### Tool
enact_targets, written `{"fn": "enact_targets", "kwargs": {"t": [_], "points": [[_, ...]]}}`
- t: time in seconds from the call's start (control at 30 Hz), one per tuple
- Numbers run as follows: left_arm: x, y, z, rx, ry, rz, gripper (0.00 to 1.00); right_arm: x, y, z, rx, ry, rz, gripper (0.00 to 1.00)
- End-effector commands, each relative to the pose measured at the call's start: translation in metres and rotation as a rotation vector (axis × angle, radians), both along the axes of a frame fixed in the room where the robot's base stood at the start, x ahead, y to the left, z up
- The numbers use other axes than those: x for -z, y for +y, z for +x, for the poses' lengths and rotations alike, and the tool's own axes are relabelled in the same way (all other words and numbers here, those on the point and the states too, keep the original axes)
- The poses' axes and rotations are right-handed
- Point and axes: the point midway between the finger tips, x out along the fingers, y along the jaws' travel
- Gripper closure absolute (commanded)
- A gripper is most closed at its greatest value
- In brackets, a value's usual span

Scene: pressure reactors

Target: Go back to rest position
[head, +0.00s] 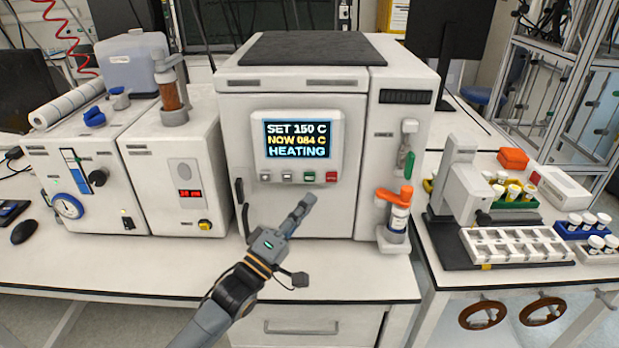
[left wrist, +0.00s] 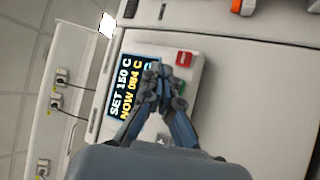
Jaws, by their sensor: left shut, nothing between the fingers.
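My left gripper (head: 304,203) is shut and empty in front of the middle reactor (head: 290,100), just below its control panel. Its closed fingers also show in the left wrist view (left wrist: 158,90), in front of the panel. The screen (head: 297,139) reads SET 150 C, NOW 084 C, HEATING. Below the screen is a row of buttons, with a green button (head: 309,176) and a red button (head: 331,177) at the right. A gap seems to lie between the fingertips and the buttons, but I cannot tell how wide. My right gripper is not in view.
A white unit with a gauge (head: 67,206) stands at the left. The right bench holds a white rack (head: 517,245) and several capped vials. The bench front before the reactor has free room.

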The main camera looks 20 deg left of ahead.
Motion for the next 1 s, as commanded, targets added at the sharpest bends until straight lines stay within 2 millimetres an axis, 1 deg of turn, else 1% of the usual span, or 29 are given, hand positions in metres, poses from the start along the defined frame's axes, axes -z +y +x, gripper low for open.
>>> {"fn": "enact_targets", "kwargs": {"t": [0.23,0.33,0.37,0.47,0.57,0.6,0.67,0.7,0.77,0.8,0.87,0.9,0.97,1.0], "points": [[0.001,0.0,0.0,-0.003,0.004,0.004,1.0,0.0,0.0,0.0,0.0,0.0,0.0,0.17],[0.011,-0.003,-0.002,-0.026,0.038,0.044,1.0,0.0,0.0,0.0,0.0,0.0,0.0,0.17],[0.018,-0.004,-0.003,-0.039,0.058,0.069,1.0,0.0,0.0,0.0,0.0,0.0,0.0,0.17],[0.048,-0.01,-0.011,-0.098,0.16,0.203,1.0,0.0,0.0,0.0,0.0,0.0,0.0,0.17],[0.089,-0.015,-0.029,-0.151,0.297,0.401,1.0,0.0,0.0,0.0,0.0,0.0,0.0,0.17],[0.105,-0.016,-0.039,-0.165,0.354,0.487,1.0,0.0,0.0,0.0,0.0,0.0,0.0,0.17],[0.129,-0.015,-0.056,-0.173,0.438,0.62,1.0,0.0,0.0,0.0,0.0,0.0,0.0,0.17],[0.144,-0.015,-0.07,-0.17,0.494,0.706,1.0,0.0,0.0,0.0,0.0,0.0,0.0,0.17],[0.166,-0.013,-0.092,-0.153,0.578,0.84,1.0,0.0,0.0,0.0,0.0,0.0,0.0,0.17],[0.18,-0.011,-0.109,-0.133,0.631,0.927,1.0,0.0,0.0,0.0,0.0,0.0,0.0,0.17],[0.197,-0.008,-0.135,-0.092,0.706,1.049,1.0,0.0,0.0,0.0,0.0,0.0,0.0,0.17],[0.206,-0.005,-0.152,-0.062,0.749,1.125,1.0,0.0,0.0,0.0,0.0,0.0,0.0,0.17],[0.218,-0.002,-0.175,-0.012,0.806,1.22,1.0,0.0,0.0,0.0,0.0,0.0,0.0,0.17],[0.224,0.0,-0.19,0.025,0.838,1.276,1.0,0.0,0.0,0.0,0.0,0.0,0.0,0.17]]}}
